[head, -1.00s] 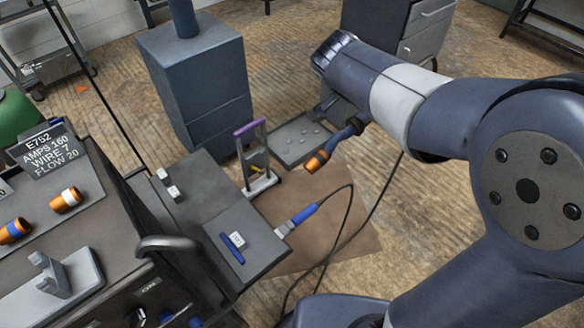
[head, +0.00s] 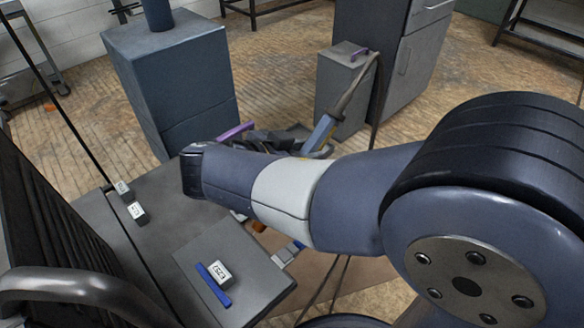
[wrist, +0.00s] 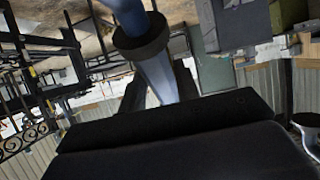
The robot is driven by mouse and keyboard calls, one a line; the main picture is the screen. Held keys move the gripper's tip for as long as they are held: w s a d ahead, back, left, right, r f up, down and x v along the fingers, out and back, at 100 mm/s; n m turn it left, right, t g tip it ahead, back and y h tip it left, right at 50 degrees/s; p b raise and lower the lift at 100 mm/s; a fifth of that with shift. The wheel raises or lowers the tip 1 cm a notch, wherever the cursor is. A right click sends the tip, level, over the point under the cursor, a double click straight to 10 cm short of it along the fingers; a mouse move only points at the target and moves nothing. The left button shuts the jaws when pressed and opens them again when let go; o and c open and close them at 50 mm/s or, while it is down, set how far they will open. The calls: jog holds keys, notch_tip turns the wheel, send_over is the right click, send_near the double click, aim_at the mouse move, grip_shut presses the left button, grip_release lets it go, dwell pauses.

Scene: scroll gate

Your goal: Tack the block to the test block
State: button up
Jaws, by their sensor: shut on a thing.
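A small block with a white labelled face (head: 219,272) lies on the dark plate of the table, with a blue bar (head: 213,285) close along its left side. The label is too small to read, and I cannot tell whether the two touch. Two more small white-faced blocks (head: 135,211) sit further back on the table. In the wrist view my gripper (wrist: 157,88) is shut on a blue torch handle (wrist: 155,70) with a dark collar. A little orange of the torch (head: 258,226) shows beneath my arm.
The dark table (head: 130,255) ends at a front right corner, where a pale clamp (head: 288,254) sits. A blue-grey cabinet (head: 175,90) stands behind. A tool with a cable (head: 322,132) leans by a grey box (head: 342,90).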

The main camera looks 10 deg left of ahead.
jog(key=shift+s+a+f+t+b, duration=0.2)
jog(key=shift+a+f+t+b, duration=0.2)
jog(key=shift+a+f+b, duration=0.35)
jog(key=shift+s+a+f+b, duration=0.1)
jog(key=shift+s+a+f, duration=0.45)
jog(key=shift+f, duration=0.25)
jog(key=shift+s+a+f+b, duration=0.1)
jog(key=shift+s+a+f, duration=0.5)
jog(key=shift+f, duration=0.25)
jog(key=shift+s+a+f+b, duration=0.1)
jog(key=shift+s+a+f, duration=0.3)
jog(key=shift+s+f, duration=0.35)
jog(key=shift+w, duration=0.1)
jog(key=o, duration=0.5)
grip_shut()
jog(key=shift+s+a+f+b, duration=0.1)
jog(key=shift+s+a+b, duration=0.2)
jog(key=shift+b, duration=0.15)
jog(key=shift+f+b, duration=0.1)
jog(key=shift+b, duration=0.35)
jog(key=shift+s+a+f+b, duration=0.35)
jog(key=shift+f+b, duration=0.1)
jog(key=shift+b, duration=0.6)
